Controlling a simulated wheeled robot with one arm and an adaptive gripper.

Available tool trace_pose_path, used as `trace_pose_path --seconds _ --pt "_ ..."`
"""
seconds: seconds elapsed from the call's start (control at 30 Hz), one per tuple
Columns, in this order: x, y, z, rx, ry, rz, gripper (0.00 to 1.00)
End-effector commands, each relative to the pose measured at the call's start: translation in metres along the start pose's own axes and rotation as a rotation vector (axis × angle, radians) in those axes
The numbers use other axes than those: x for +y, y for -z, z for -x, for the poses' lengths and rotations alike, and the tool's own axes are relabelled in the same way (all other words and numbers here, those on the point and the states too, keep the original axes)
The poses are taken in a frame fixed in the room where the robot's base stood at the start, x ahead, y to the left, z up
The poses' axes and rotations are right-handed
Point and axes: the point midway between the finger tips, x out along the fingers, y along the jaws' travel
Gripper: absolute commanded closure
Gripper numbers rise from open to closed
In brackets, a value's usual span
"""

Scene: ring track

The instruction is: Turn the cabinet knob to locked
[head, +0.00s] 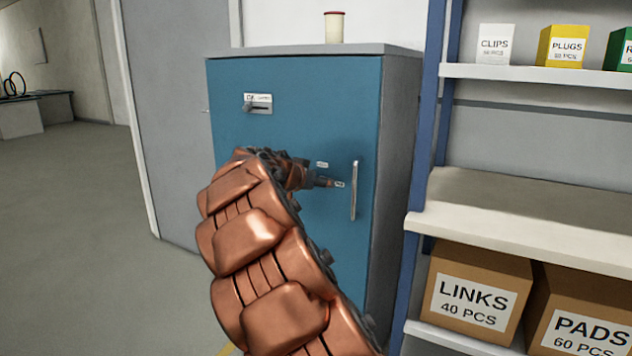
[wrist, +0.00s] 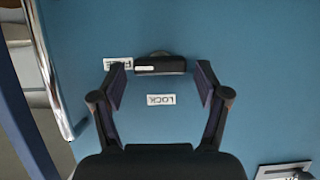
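The blue cabinet (head: 290,85) stands ahead with its door shut. In the wrist view its dark knob (wrist: 162,66) is a bar lying crosswise, with a pale mark at its left end, towards the FREE label (wrist: 118,64). The LOCK label (wrist: 160,99) is below the bar and looks upside down. My gripper (wrist: 162,72) is open, one finger on each side of the knob, with a visible gap at both ends. In the head view my gripper (head: 322,182) is at the door, left of the handle, and my arm hides part of the door; the knob is not clear there.
A vertical door handle (head: 354,190) is right of my gripper. A slider plate (head: 258,104) is at the door's upper left. A jar (head: 334,27) stands on the cabinet. Shelves with boxes (head: 473,295) are on the right; open floor (head: 90,230) is left.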

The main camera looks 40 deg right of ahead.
Motion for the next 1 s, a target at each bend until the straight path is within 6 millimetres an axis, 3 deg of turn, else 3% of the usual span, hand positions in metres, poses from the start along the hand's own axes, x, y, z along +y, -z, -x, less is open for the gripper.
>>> trace_pose_path --seconds 0.03,0.5,1.0 --pt "0.0 0.0 0.0001 0.0 0.0 0.0 0.34" --pt "0.0 0.0 0.0002 0.0 0.0 0.0 0.81" --pt "-0.003 -0.0003 -0.0001 0.0 -0.06 0.148 0.81"
